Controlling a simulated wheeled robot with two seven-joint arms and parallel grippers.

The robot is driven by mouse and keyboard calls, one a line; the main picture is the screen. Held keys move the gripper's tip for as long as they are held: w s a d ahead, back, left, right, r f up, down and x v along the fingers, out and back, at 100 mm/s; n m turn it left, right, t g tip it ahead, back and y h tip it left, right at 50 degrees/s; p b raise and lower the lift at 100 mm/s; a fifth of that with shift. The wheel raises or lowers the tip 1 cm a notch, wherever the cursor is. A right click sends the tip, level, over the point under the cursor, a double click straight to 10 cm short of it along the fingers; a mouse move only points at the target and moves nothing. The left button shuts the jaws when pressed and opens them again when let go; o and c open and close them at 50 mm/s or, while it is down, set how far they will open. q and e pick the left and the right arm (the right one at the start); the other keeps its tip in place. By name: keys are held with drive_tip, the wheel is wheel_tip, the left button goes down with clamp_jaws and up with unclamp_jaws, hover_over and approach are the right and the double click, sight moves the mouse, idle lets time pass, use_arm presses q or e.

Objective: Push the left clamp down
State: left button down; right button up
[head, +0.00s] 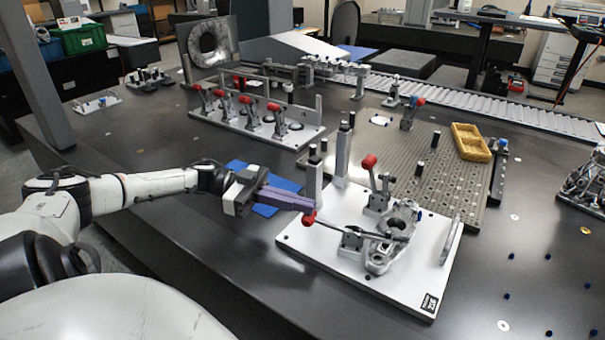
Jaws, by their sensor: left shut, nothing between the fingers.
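A white fixture plate (310,248) lies on the dark table and bears a grey metal part (404,213) and two toggle clamps. The left clamp (352,240) is at the front left. Its handle lies low toward the left, ending in a red knob (309,217), and its arm reaches right over the part. The other clamp (378,197) has its handle upright with a red knob (369,162) on top. My left gripper (312,205), with purple fingers, is shut and empty, its tips right at the left clamp's knob. I cannot tell whether they touch. My right gripper is out of view.
A grey post (314,182) stands close behind my left fingertips. A perforated plate (440,172) with a yellow tray (470,142) lies behind the fixture. A row of red-handled clamps on a white base (285,143) stands farther back. The table's front right is mostly clear.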

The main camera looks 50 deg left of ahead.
use_arm(q)
drive_tip(key=shift+a+f, duration=0.2)
drive_tip(key=shift+f, duration=0.4)
drive_tip(key=shift+s+f, duration=0.15)
drive_tip(key=shift+f, duration=0.25)
drive_tip(key=shift+r, duration=0.3)
wheel_tip(320, 180, up, 6)
drive_tip(key=f+p, duration=0.1)
drive_tip(key=p, duration=0.4)
drive_tip(key=s+a+f+b, duration=0.1)
drive_tip(key=s+a+b, duration=0.2)
drive_tip(key=a, duration=0.5)
drive_tip(key=shift+s+f, duration=0.35)
drive_tip(key=shift+s, duration=0.2)
